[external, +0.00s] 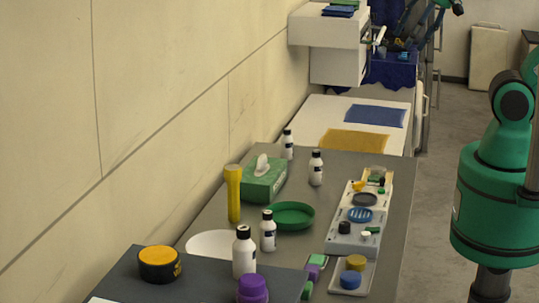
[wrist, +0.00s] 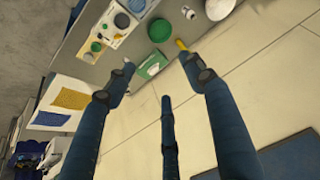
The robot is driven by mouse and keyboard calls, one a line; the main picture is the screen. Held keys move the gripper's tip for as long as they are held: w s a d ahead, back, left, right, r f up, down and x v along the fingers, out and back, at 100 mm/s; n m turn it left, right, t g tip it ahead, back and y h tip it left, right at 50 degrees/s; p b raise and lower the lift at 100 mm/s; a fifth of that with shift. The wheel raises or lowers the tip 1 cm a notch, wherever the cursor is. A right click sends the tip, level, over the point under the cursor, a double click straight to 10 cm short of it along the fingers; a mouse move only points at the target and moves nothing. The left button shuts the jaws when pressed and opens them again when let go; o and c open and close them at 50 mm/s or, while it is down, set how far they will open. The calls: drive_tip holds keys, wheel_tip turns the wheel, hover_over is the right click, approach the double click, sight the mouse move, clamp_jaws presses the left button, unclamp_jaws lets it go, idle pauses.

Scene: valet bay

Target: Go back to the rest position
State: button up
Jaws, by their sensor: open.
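My gripper (wrist: 158,72) shows in the wrist view with its dark blue fingers spread wide and nothing between them. It hangs above and away from the grey table (wrist: 85,55), apart from everything on it. Behind the fingers lie a green tissue box (wrist: 152,66), a yellow torch (wrist: 181,44) and a green bowl (wrist: 160,31). In the external view my green arm stands at the right edge, beside the table (external: 400,190). The fingers cannot be clearly made out there.
The table holds white bottles (external: 244,252), a parts tray (external: 345,240), the tissue box (external: 264,180) and the torch (external: 233,195). A wall (external: 120,100) borders the left; floor (external: 440,170) is clear right of the table.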

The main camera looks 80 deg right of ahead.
drive_tip(key=shift+f, duration=0.15)
wheel_tip(320, 180, down, 16)
drive_tip(key=b, duration=1.6)
drive_tip(key=shift+r, duration=0.2)
